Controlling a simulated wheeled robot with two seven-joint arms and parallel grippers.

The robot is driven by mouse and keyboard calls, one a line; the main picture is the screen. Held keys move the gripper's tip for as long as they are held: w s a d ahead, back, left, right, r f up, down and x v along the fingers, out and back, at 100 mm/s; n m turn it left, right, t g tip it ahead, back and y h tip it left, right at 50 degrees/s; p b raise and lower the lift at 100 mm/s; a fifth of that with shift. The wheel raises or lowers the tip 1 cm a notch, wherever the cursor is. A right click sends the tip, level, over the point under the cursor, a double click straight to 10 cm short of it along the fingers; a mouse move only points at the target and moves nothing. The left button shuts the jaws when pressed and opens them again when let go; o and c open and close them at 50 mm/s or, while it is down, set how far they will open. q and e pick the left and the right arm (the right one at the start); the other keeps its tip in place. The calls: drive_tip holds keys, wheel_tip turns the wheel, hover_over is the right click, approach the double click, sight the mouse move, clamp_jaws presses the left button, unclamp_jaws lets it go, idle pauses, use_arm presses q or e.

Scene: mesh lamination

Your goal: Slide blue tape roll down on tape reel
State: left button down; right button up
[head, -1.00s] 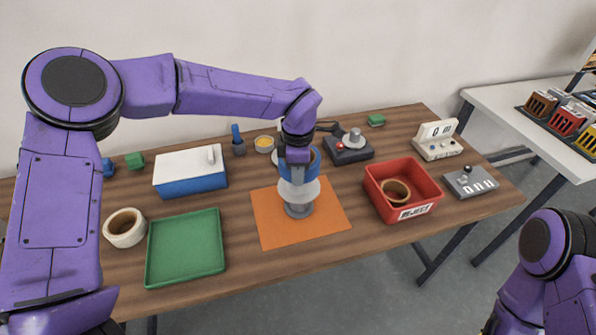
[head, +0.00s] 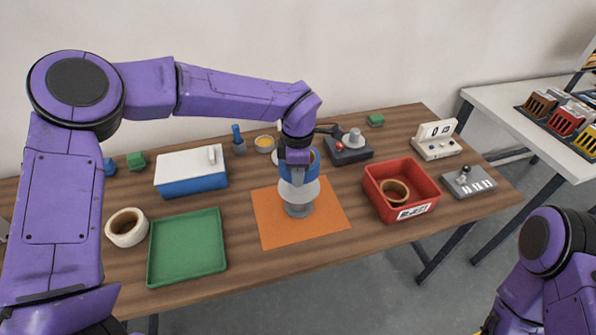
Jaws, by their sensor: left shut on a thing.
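The blue tape roll (head: 312,163) is at the tape reel (head: 299,192), above its white disc. The reel's grey base stands on the orange mat (head: 270,225). My left gripper (head: 297,172) points down from above and is shut on the blue tape roll. The gripper hides the roll's near side and the reel's top, so I cannot tell how far down the roll sits. My right arm shows at the lower right corner, but its gripper is out of view.
A red reject bin (head: 425,172) with a tape roll inside stands right of the mat. A green tray (head: 187,275), white tape roll (head: 126,228) and blue-white box (head: 190,180) lie left. Behind are a joystick device (head: 349,153) and a yellow-filled cup (head: 264,144).

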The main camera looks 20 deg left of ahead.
use_arm(q)
drive_tip(key=shift+f+b, duration=0.45)
drive_tip(key=shift+f, duration=0.35)
drive_tip(key=shift+s+f, duration=0.1)
drive_tip(key=shift+f, duration=0.1)
idle(0.3)
drive_tip(key=shift+r+p, duration=0.75)
drive_tip(key=shift+p, duration=0.05)
idle(0.4)
drive_tip(key=shift+p, duration=0.3)
idle(0.5)
drive_tip(key=shift+p, duration=0.3)
idle(0.5)
